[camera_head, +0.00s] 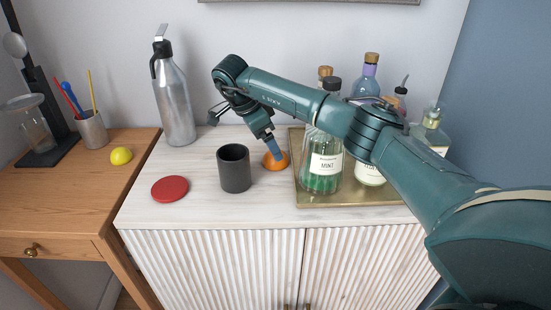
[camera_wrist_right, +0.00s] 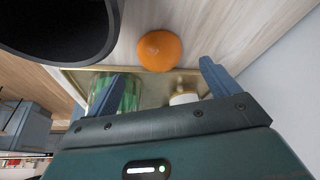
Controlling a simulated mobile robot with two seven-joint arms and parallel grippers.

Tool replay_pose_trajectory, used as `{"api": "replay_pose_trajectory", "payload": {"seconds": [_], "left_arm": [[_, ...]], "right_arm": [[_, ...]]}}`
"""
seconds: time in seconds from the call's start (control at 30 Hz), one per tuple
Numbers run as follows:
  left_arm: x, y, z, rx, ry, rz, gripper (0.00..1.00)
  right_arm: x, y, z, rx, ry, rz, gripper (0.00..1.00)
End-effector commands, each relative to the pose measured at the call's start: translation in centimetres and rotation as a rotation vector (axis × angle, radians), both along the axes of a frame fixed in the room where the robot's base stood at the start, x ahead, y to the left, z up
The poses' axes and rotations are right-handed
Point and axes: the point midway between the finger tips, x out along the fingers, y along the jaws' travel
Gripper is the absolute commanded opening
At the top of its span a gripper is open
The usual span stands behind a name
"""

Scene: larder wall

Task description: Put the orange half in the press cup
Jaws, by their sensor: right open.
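The orange half (camera_head: 270,162) sits dome up on the pale cabinet top, between a dark grey cup and a brass tray; it also shows in the right wrist view (camera_wrist_right: 160,48). My right gripper (camera_head: 275,147) is just above it, pointing down. In the wrist view the two blue fingers of this gripper (camera_wrist_right: 161,71) are apart, with the orange half just beyond the tips and nothing held. The dark grey cup (camera_head: 234,170) stands upright and open just left of the orange half; its rim also shows in the wrist view (camera_wrist_right: 62,58). My left gripper is out of view.
The brass tray (camera_head: 375,198) at right carries several bottles, partly under my right arm. A red disc (camera_head: 170,189) and a metal flask (camera_head: 173,100) stand left of the cup. The wooden desk holds a lemon (camera_head: 121,156), a pen pot (camera_head: 92,130) and a black stand (camera_head: 45,152).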

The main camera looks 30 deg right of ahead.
Motion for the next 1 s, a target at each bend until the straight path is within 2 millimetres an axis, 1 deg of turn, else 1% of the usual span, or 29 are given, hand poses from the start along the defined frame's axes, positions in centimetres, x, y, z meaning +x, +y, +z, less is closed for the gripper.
{"api": "replay_pose_trajectory", "payload": {"seconds": [0.2, 0.3, 0.4, 0.6, 0.67, 1.0], "left_arm": [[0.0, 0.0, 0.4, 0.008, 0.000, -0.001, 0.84], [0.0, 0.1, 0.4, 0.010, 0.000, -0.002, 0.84], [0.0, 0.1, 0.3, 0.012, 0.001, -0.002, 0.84], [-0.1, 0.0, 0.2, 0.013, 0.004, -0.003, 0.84], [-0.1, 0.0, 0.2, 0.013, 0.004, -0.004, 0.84], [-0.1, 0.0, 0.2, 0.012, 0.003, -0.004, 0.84]], "right_arm": [[-0.3, -1.0, -3.1, 0.001, 0.005, -0.002, 0.88], [-0.3, -1.5, -4.1, -0.001, 0.003, -0.002, 0.88], [-0.3, -1.6, -4.6, 0.000, 0.001, 0.000, 0.88], [-0.3, -1.7, -4.6, 0.000, 0.001, 0.000, 0.88], [-0.3, -1.7, -4.6, 0.000, 0.001, 0.000, 0.84], [-0.3, -1.6, -4.6, 0.000, 0.001, 0.000, 0.56]]}}
